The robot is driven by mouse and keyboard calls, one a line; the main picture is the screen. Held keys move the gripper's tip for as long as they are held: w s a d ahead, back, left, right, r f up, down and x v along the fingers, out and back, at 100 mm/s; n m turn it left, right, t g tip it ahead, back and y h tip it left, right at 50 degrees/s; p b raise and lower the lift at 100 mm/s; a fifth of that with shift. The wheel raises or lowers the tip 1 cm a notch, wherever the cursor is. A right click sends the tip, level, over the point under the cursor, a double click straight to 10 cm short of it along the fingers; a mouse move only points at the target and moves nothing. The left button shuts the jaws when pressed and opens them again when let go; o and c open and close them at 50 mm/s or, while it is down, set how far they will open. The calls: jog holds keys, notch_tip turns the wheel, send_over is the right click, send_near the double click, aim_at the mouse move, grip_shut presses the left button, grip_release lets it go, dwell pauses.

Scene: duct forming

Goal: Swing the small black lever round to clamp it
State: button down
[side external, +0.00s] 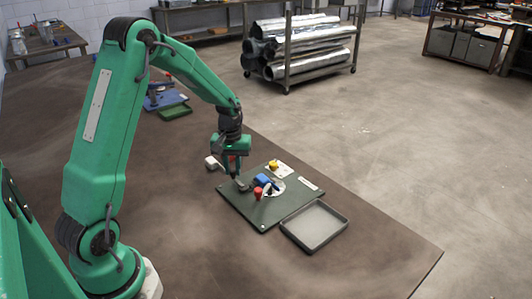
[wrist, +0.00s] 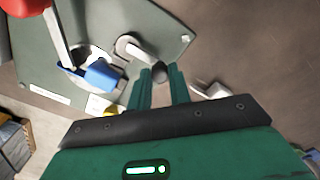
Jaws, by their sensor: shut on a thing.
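The small lever (wrist: 132,48) is a pale metal arm with a round pivot end and a black knob (wrist: 159,70) at its other end. It sits on the dark green board (side external: 262,222), near the board's edge in the wrist view. My gripper (wrist: 160,76) has one green finger on each side of the black knob and is shut on it. In the side view my gripper (side external: 236,172) points down over the board's left corner, where its fingers partly hide the lever. How far the lever has turned cannot be told.
A blue block (wrist: 101,75) on a white disc and a red-ended handle (wrist: 25,10) stand close to the lever. A yellow piece (side external: 273,164) is at the board's back. A grey tray (side external: 340,222) lies to the right; a white block (side external: 211,161) is left of my gripper.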

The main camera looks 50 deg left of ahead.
aim_at(234, 170)
jog(key=shift+w, duration=0.15)
jog(key=c, duration=1.3)
grip_release()
jog(key=shift+r, duration=3.95)
